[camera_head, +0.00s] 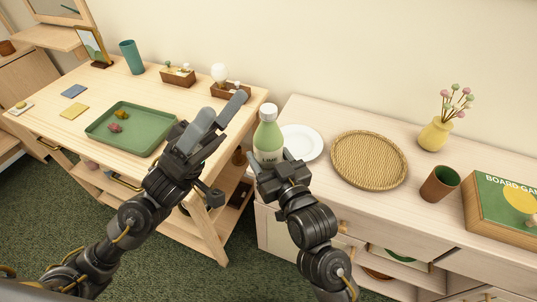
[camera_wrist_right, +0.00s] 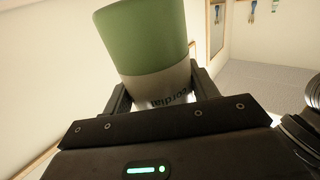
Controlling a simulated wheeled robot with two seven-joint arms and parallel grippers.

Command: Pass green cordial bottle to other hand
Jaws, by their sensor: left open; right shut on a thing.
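The green cordial bottle (camera_head: 268,135) has a white cap and a pale label, and it is upright in the head view. My right gripper (camera_head: 272,165) is shut on its lower part, in front of the sideboard's left end. In the right wrist view the bottle (camera_wrist_right: 148,45) stands between the fingers, with part of the word "cordial" showing. My left gripper (camera_head: 220,115) is open and empty, to the left of the bottle and apart from it, with its fingers pointing up and right.
A wooden table (camera_head: 60,125) at left bears a green tray (camera_head: 92,132), a teal cup (camera_head: 131,57) and small boxes. The sideboard (camera_head: 300,105) at right bears a white plate (camera_head: 306,138), a woven tray (camera_head: 340,179), a brown cup (camera_head: 440,184), a vase (camera_head: 435,135) and a board game box (camera_head: 490,220).

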